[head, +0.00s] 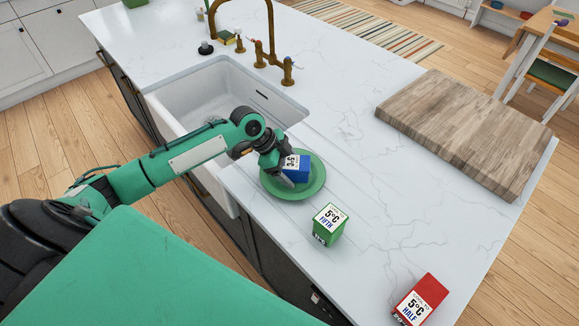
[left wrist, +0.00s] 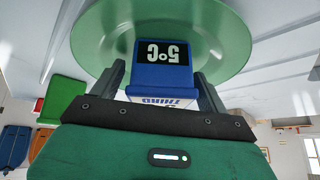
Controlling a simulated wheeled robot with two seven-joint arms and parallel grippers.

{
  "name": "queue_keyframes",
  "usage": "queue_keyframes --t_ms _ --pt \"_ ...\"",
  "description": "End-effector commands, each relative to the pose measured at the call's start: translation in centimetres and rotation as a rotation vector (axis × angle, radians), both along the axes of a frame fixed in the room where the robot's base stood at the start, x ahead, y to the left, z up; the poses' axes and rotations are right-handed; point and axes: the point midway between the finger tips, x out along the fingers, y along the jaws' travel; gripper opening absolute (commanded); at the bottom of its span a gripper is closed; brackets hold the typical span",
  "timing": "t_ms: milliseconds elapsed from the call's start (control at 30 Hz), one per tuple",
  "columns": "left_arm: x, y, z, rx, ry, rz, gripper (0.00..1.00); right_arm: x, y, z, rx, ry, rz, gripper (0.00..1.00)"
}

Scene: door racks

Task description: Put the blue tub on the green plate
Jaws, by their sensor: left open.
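The blue tub (head: 298,175) is within the rim of the green plate (head: 319,181) and appears to rest on it. The plate lies on the white counter beside the sink. My left gripper (head: 283,170) is at the tub from its left side. In the left wrist view, the blue tub (left wrist: 162,78) sits between the two open fingers (left wrist: 162,88), with the green plate (left wrist: 90,48) behind it. Whether a finger touches the tub cannot be told. The tub's underside is hidden. My right gripper is in neither view.
A green tub (head: 329,225) stands close to the plate on the near side. A red tub (head: 420,300) is at the counter's near right edge. A wooden board (head: 465,125) lies at the right. The sink (head: 205,95) and brass tap (head: 272,52) are beyond. The middle counter is clear.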

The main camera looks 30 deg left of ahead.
Motion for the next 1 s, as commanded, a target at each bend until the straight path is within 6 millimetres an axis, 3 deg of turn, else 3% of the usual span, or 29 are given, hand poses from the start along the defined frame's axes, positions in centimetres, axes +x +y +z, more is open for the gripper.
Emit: queue_keyframes --t_ms 167,633,1000 --pt "-0.3 0.9 1.3 0.002 -0.002 0.002 0.77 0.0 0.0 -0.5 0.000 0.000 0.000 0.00" --pt "-2.4 5.1 9.0 0.002 -0.002 0.000 0.77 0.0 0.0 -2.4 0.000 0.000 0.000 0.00" --pt "-2.8 5.7 10.4 -0.001 0.001 0.000 0.77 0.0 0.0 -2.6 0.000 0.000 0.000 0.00"
